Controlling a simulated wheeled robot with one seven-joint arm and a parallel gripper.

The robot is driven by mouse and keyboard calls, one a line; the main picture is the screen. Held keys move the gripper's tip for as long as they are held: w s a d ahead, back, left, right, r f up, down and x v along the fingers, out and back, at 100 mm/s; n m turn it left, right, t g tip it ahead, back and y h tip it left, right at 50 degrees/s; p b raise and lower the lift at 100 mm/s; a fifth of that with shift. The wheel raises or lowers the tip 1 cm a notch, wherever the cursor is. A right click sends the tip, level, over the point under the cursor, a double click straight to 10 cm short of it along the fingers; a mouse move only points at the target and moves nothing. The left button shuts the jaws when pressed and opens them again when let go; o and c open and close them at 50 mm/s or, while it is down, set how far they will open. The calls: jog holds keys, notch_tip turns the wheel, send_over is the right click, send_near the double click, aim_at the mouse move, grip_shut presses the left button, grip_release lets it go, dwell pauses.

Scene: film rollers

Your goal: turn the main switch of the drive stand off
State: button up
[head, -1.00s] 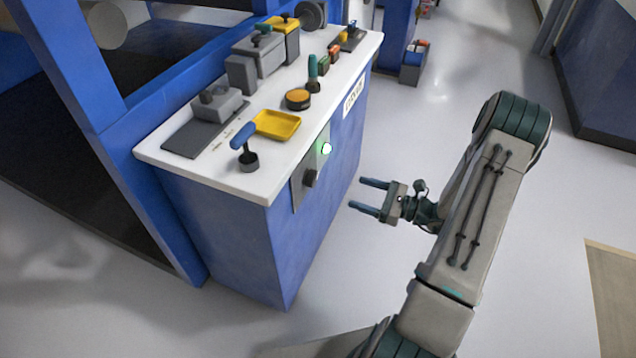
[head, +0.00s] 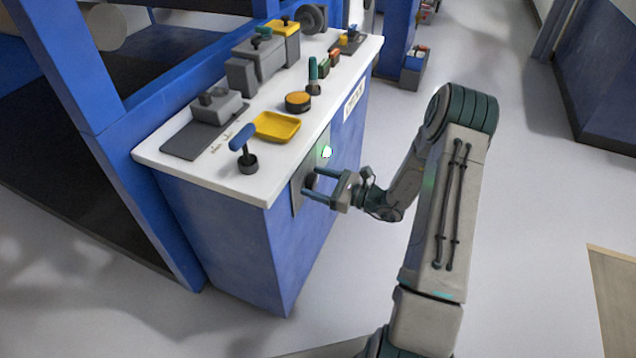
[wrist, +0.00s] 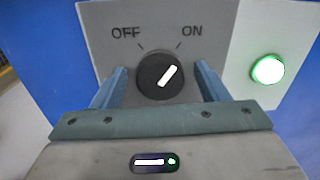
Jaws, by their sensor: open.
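The main switch is a round black knob (wrist: 160,76) with a white pointer bar, on a grey plate (wrist: 205,18) marked OFF at left and ON at right. The pointer tilts up and right, toward ON. A green lamp (wrist: 267,69) glows to its right; it also shows in the head view (head: 327,152). My gripper (head: 308,183) is open at the front panel of the blue drive stand (head: 225,235). In the wrist view its two fingers (wrist: 160,85) stand on either side of the knob, with gaps visible. In the head view the fingers partly hide the knob.
The stand's white top (head: 175,150) overhangs above my gripper. It carries a blue-handled tool (head: 243,140), a yellow tray (head: 277,126), an orange-topped round puck (head: 298,101) and grey blocks.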

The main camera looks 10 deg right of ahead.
jog(key=c, duration=1)
jog(key=n+b, duration=0.1)
jog(key=n, duration=0.1)
jog(key=n+b, duration=0.2)
jog(key=shift+s+f, duration=0.1)
jog(key=shift+f, duration=0.1)
jog(key=n+b, duration=0.3)
jog(key=shift+f+n, duration=0.1)
jog(key=shift+n, duration=0.2)
jog(key=n+b, duration=0.4)
jog(key=shift+b, duration=0.3)
jog(key=shift+s+n+b, duration=0.1)
jog(key=shift+n+b, duration=1)
